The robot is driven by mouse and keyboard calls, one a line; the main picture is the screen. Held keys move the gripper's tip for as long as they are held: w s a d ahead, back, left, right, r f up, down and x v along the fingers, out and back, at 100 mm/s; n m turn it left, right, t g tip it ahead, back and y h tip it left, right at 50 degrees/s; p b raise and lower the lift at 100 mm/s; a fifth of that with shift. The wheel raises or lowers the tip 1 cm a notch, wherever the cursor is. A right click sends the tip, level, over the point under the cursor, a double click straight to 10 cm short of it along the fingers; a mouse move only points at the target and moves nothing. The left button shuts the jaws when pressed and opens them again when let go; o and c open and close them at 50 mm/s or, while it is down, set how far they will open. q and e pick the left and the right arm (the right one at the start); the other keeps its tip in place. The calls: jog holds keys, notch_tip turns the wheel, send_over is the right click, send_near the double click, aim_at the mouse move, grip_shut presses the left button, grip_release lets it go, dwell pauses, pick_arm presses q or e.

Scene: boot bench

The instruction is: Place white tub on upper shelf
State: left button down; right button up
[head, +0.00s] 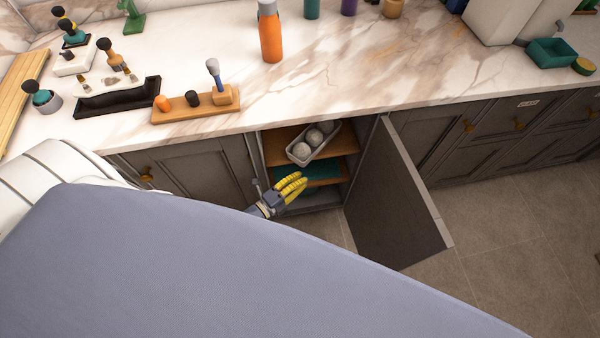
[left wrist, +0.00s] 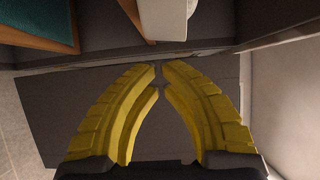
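A white tub (head: 300,158) holding several grey balls sits on the wooden upper shelf (head: 283,143) of the open cabinet. It lies at an angle, its near end close to the shelf's front edge. Part of the white tub (left wrist: 163,20) also shows at the top of the left wrist view. My left gripper (head: 303,182) has yellow fingers and is in front of the cabinet opening, below and apart from the tub. In the left wrist view its fingertips (left wrist: 160,66) meet with nothing between them. My right gripper is not in view.
The cabinet door (head: 393,205) stands open to the right of the opening. A teal item (head: 320,172) lies on the lower shelf. The marble worktop (head: 350,65) above carries brushes, bottles and a wooden tray (head: 180,117) near its front edge.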

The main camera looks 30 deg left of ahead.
pick_arm(q)
jog(key=v, duration=1.1)
jog(key=s+a+f+n+g+y, duration=0.2)
jog(key=s+f+n, duration=0.15)
jog(key=f, duration=0.35)
jog(key=s+a+f+n+g+y, duration=0.1)
jog(key=s+f+n+g+y, duration=0.2)
jog(key=f, duration=0.4)
jog(key=s+a+f+n+g+y, duration=0.1)
jog(key=s+a+f+n, duration=0.15)
jog(key=f+n, duration=0.35)
jog(key=s+d+f+n+g, duration=0.2)
jog(key=s+f+n+g, duration=0.1)
jog(key=s+f, duration=0.6)
jog(key=s+d+f+n+g+y, duration=0.1)
jog(key=s+f+g, duration=0.5)
jog(key=s, duration=0.6)
notch_tip(320, 180, down, 3)
jog(key=shift+s+d+r+n, duration=0.1)
jog(key=shift+s+d+n, duration=0.3)
jog(key=shift+d+n, duration=0.6)
jog(key=shift+a+n, duration=0.25)
